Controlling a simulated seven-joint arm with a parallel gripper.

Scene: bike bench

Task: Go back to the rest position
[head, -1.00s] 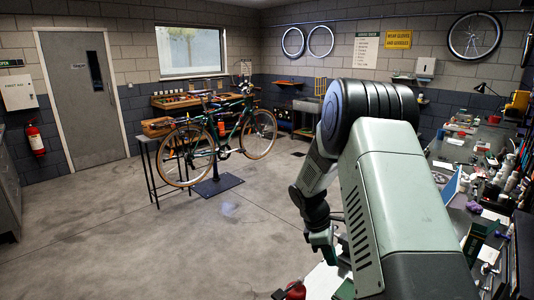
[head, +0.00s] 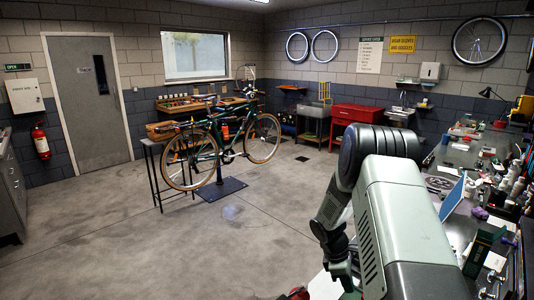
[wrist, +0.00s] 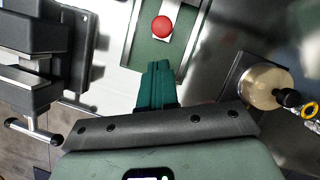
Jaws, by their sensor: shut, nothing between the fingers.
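My arm reaches from the lower right of the head view, bent at the elbow, with its forearm hanging down. My gripper (wrist: 158,70) shows in the wrist view as green fingers held together, with nothing seen between them. In the head view the lower end of the arm is near the bottom edge, and the fingertips cannot be made out there. In the wrist view a red round knob (wrist: 162,26) on a green and metal fixture lies just beyond the fingertips; whether they touch cannot be told.
A dark vise-like block (wrist: 40,85) is left of my gripper and a round cream-topped object (wrist: 265,87) is right of it. The cluttered workbench (head: 445,172) runs along the right. A bike (head: 220,145) stands on the open floor, with a red cabinet (head: 352,117) behind.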

